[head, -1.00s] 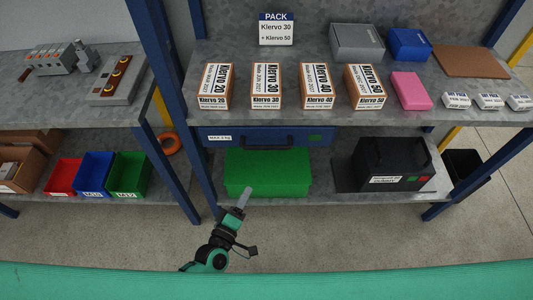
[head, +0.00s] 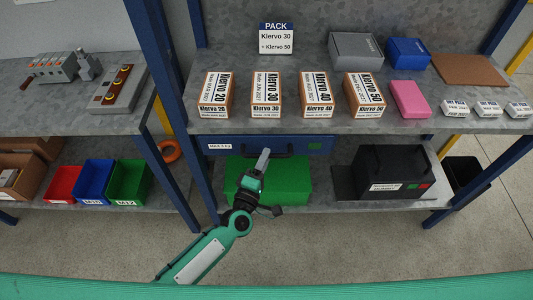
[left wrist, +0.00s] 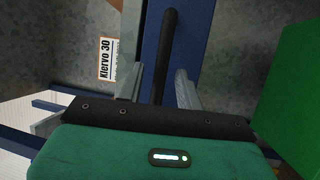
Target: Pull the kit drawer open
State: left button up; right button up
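The kit drawer (head: 225,146) is a blue drawer under the upper shelf, with a "MAX 5 kg" label at its left and a green mark at its right. Its front looks shut under the shelf edge. Its dark bar handle (head: 287,154) runs across the front. My left gripper (head: 262,160) is at the handle and hides part of it. In the left wrist view the handle (left wrist: 169,38) passes between the two separated fingers of my left gripper (left wrist: 158,85); contact with either finger cannot be made out. My right gripper is not in view.
A green box (head: 292,185) stands on the lower shelf below the drawer, close to my left gripper. A black case (head: 390,168) is to its right. Klervo boxes (head: 266,94) stand on the shelf above. Blue uprights (head: 203,165) flank the bay.

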pick_arm(q)
jog(key=shift+x, duration=0.95)
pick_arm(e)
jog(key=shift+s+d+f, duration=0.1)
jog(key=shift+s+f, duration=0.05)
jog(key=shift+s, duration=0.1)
